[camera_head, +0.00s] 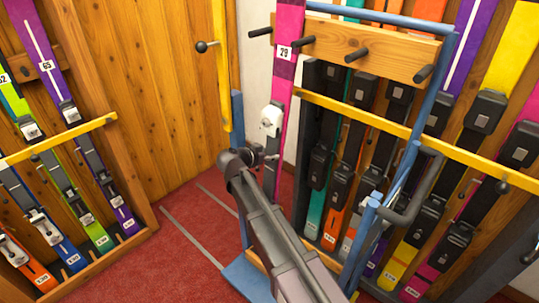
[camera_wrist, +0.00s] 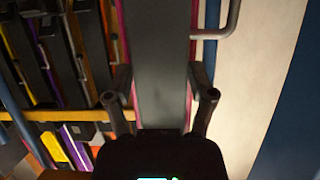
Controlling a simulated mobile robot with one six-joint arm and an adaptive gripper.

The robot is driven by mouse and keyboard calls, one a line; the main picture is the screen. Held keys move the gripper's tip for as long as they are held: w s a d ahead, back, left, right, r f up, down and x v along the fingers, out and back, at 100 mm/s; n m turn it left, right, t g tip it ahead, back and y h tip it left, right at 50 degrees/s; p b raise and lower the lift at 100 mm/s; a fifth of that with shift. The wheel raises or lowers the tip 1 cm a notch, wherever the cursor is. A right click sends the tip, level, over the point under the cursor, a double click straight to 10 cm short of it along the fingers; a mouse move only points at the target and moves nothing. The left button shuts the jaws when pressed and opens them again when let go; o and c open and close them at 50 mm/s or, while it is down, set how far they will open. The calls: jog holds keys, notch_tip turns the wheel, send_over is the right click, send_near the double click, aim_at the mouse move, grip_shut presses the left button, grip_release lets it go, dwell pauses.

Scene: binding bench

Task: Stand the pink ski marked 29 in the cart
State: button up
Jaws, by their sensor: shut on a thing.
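The pink ski marked 29 (camera_head: 287,68) stands nearly upright, with a white label and a white binding, at the left end of the cart's wooden peg board. In the wrist view its dark face with pink edges (camera_wrist: 158,60) runs between my fingers. My gripper (camera_head: 265,155) is shut on the ski just below the binding. It also shows in the wrist view (camera_wrist: 161,85).
Other skis stand close behind, to the right. A wooden rack (camera_head: 142,205) on the left holds several skis behind a yellow rail (camera_head: 60,138). A yellow upright (camera_head: 222,60) with a black knob is near. Red floor (camera_head: 185,235) is open between rack and cart.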

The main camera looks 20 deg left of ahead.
jog(key=shift+f, duration=0.2)
dwell(0.4)
jog(key=o, duration=1.3)
jog(key=shift+c, duration=0.2)
jog(key=shift+s+a+r, duration=0.1)
jog(key=p+v, duration=0.4)
jog(key=v, duration=0.8)
jog(key=shift+s+r+p, duration=0.2)
jog(key=shift+s+p, duration=0.05)
jog(key=shift+p, duration=0.15)
dwell(1.6)
jog(key=shift+s+a, duration=0.1)
jog(key=shift+s, duration=0.05)
dwell(0.4)
